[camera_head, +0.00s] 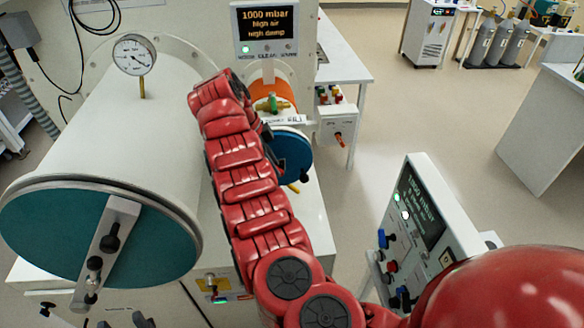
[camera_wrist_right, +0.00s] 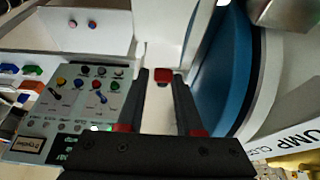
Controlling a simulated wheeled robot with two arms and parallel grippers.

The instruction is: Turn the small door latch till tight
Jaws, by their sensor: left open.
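The small door (camera_head: 293,154) is a blue disc on the end of the small orange-banded chamber (camera_head: 276,93) in the head view. My right forearm covers its left part, and I cannot make out its latch. In the right wrist view a blue disc edge (camera_wrist_right: 232,75), probably this door, stands right of my right gripper (camera_wrist_right: 161,80). Its two dark fingers are apart, with no clear hold on anything. A small red piece (camera_wrist_right: 162,75) shows between the fingertips; I cannot tell what it is. In the head view this gripper is hidden behind my red arm. My left gripper is not in view.
The large chamber's teal door (camera_head: 50,235) with its latch bar (camera_head: 106,245) stands at the left. A gauge (camera_head: 134,55) sits above it. A control panel (camera_head: 425,225) stands at the right and a display (camera_head: 265,30) at the back. Floor between panel and bench is clear.

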